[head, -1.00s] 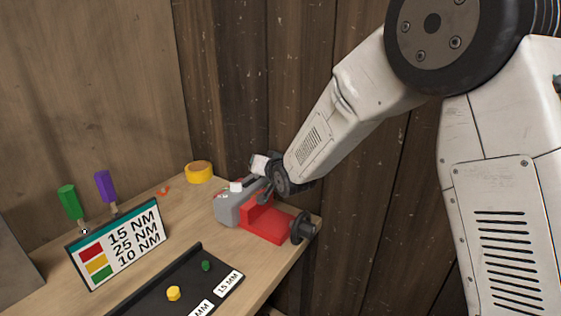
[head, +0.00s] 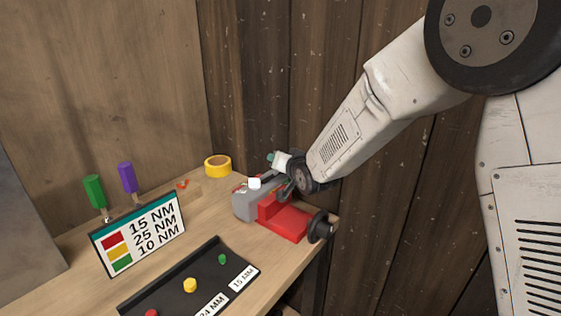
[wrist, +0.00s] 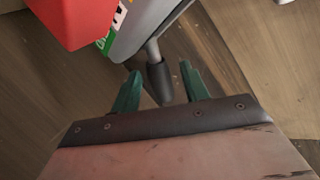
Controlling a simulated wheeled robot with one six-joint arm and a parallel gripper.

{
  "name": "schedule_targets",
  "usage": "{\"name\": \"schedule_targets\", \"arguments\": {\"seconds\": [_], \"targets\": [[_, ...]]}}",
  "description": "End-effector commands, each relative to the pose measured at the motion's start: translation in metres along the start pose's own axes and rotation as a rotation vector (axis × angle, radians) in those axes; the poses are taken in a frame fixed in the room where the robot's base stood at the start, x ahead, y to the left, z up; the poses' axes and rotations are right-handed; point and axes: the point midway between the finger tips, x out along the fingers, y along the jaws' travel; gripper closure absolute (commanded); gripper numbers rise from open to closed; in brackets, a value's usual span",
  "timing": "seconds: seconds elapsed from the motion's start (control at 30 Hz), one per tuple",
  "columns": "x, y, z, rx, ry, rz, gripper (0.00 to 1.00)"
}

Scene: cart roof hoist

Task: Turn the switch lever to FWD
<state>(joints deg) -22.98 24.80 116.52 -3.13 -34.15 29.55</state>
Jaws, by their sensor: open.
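The grey switch box (head: 243,205) sits at the back right of the bench, against the red vise (head: 285,222). In the wrist view the box (wrist: 145,25) shows a green label patch; the full lettering is cut off. Its lever, a grey rod with a dark grip (wrist: 160,84), sticks out toward my gripper. My gripper (wrist: 160,72) is open, with a green finger on each side of the grip and gaps visible. In the head view my gripper (head: 279,160) is just above and behind the box, and the lever is hard to make out.
A yellow tape roll (head: 218,166) lies behind the box. A torque sign (head: 140,233), green (head: 94,191) and purple (head: 128,177) handled tools and a black tray (head: 235,262) stand to the left and front. A plank wall is close behind my arm.

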Motion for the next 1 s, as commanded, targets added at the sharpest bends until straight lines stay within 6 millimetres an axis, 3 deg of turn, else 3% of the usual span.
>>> {"name": "schedule_targets", "arguments": {"seconds": [0.4, 0.87, 1.0], "targets": [[-0.064, 0.000, -0.001, 0.000, 0.001, 0.000, 0.55], [-0.073, 0.002, -0.002, -0.002, -0.004, 0.006, 0.55], [-0.096, 0.016, -0.017, -0.024, -0.051, 0.069, 0.55]]}}
